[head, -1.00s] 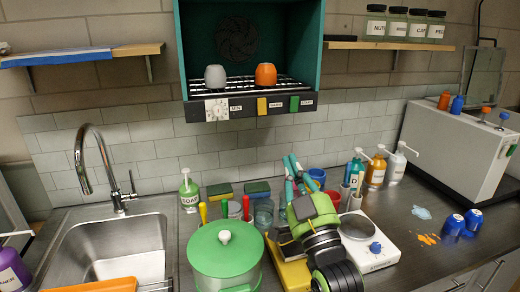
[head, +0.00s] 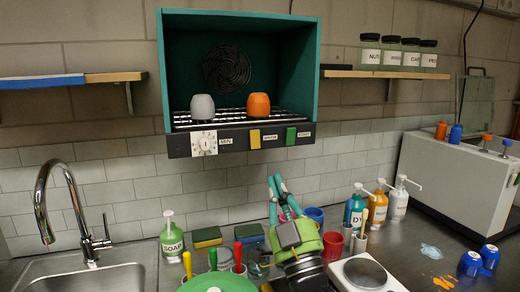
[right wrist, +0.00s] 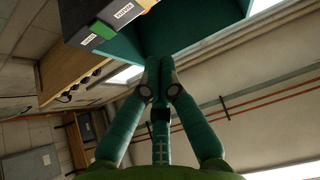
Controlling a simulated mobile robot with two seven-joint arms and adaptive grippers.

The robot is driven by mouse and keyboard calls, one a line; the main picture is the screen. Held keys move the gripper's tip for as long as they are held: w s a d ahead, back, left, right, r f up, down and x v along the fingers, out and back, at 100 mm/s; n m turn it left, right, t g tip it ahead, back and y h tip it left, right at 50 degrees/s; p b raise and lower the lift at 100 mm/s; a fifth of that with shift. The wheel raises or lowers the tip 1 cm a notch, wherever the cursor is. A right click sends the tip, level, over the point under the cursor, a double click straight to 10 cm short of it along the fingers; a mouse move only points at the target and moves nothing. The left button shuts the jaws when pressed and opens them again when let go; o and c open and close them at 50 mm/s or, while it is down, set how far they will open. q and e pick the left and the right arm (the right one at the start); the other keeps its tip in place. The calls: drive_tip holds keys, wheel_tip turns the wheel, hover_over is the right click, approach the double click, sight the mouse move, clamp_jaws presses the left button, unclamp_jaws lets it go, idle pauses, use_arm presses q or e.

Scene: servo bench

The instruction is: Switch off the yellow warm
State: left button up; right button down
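The yellow switch (head: 254,139) sits on the dark front panel of the teal wall cabinet (head: 167,75), with a small label at its right. It also shows at the top edge of the right wrist view (right wrist: 146,4). Whether it is pressed in or out is too small to tell. A green switch (head: 291,136) is to its right, and a white dial (head: 204,143) to its left. My right gripper (head: 276,180) is below the panel, apart from it, fingers pointing up. In the right wrist view its teal fingers (right wrist: 158,75) meet at the tips, empty. My left gripper is not visible.
A grey cup (head: 202,107) and an orange cup (head: 259,106) stand on the cabinet's rack. Pump bottles (head: 355,207), a hotplate (head: 365,272) and several coloured tools crowd the counter below. A wooden shelf (head: 385,74) is at the right. The space before the panel is clear.

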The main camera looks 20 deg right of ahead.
sight(255, 135)
drive_tip(key=shift+w+a+r+p, duration=0.1)
drive_tip(key=shift+w+r+p, duration=0.55)
drive_tip(key=shift+w, duration=1.05)
drive_tip(key=shift+w+r+p, duration=0.65)
drive_tip(key=shift+w+r, duration=0.05)
drive_tip(key=shift+w, duration=1)
drive_tip(key=shift+w+a+r+p, duration=0.1)
drive_tip(key=shift+w+r+p, duration=0.55)
drive_tip(key=shift+w, duration=1.05)
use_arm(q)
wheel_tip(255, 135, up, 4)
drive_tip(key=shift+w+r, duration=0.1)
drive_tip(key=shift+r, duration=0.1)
